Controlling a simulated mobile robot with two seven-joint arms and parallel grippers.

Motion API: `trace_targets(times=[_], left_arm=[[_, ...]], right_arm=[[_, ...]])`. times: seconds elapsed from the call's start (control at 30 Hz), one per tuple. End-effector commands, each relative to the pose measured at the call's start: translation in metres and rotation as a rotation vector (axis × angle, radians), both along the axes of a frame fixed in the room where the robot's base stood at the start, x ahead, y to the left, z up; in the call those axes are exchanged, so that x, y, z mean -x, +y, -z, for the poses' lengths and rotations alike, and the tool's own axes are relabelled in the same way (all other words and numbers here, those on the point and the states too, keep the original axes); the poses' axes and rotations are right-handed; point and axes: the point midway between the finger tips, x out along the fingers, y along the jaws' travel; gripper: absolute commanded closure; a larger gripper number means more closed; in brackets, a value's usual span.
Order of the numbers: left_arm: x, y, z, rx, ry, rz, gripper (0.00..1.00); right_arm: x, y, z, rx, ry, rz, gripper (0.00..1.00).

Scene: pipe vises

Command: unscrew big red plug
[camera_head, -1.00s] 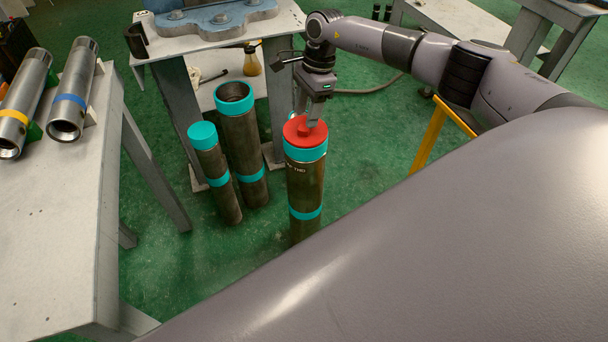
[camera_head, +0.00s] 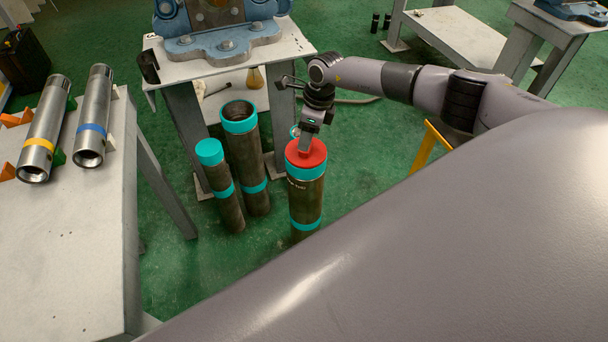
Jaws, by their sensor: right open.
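The big red plug (camera_head: 312,155) sits in the top of a dark upright pipe (camera_head: 307,198) with turquoise bands, standing on the green floor. My right gripper (camera_head: 304,148) points down at the plug's top from behind, its fingers at the plug's upper face. The fingers are small here, and I cannot tell whether they touch the plug. My left gripper is not in view.
A dark pipe with an open top (camera_head: 246,160) and a thinner turquoise-capped pipe (camera_head: 219,185) stand left of the plugged pipe. A grey table (camera_head: 70,250) at left bears two steel pipes (camera_head: 94,115). A blue vise (camera_head: 222,45) stands on a table behind.

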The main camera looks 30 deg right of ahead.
Motion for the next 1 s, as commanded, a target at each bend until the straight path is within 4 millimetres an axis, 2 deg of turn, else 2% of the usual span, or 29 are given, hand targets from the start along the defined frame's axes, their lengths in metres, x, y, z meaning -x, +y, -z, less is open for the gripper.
trace_targets(times=[0.03,0.1,0.33,0.63,1.0], left_arm=[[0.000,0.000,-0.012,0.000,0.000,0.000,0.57],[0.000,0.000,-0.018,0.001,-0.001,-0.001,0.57],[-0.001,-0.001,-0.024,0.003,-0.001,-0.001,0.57],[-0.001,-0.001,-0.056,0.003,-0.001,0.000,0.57],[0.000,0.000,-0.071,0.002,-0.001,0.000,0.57]], right_arm=[[0.001,0.000,-0.006,0.001,0.003,0.046,0.52],[0.001,0.000,-0.004,0.000,0.003,0.108,0.52],[0.000,0.001,-0.001,0.000,0.001,0.202,0.52],[0.001,0.002,-0.005,0.001,0.003,0.472,0.52],[0.000,0.002,-0.003,0.001,0.002,0.673,0.52]])
